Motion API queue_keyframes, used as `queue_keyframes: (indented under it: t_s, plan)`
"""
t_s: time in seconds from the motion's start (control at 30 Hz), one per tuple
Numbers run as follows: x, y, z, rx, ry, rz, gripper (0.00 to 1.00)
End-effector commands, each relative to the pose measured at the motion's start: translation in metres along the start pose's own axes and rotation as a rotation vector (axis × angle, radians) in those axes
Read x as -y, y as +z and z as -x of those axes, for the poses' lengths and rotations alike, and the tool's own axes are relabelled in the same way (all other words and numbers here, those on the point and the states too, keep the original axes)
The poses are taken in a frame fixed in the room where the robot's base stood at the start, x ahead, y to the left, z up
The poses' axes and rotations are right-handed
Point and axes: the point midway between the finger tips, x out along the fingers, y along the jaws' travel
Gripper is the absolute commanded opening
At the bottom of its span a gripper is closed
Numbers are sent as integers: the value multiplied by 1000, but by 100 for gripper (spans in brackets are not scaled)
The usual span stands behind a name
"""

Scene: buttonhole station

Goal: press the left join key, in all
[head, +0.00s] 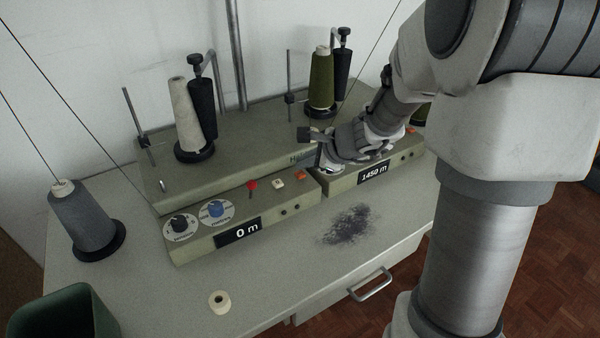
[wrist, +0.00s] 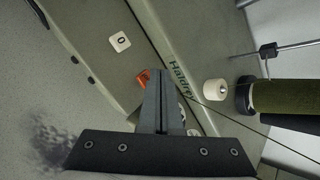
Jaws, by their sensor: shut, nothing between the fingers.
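The left unit (head: 190,247) carries an orange key (head: 300,176) at the right end of its top, which I take as the left join key. A white key (head: 278,183) marked 0 sits to its left. In the wrist view the orange key (wrist: 143,78) shows just left of my fingertips, partly covered by them; the white key (wrist: 120,42) is farther up. My gripper (wrist: 157,74) is shut and empty. In the head view my gripper (head: 322,162) is low over the gap between the units, close right of the orange key. I cannot tell whether it touches.
Red knob (head: 252,186) and two dials lie left of the keys. Displays read 0 m (head: 238,233) and 1450 m (head: 374,174). The right unit has another orange key (head: 410,130). Thread cones (head: 321,80) stand behind. A small spool (head: 219,301) lies in front.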

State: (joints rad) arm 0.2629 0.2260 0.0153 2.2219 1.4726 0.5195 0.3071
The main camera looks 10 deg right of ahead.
Motion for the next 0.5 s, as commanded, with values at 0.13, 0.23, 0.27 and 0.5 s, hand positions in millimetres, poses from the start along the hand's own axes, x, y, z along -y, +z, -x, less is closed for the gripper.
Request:
queue_keyframes:
  t_s: [0.13,0.23,0.27,0.5]
  plan:
    - [-3,-3,-4,0,0,0,0]
    - [-4,-4,-6,0,-1,-1,0]
    - [-4,-5,-6,0,-1,-1,0]
    - [-4,-4,-6,0,0,0,0]
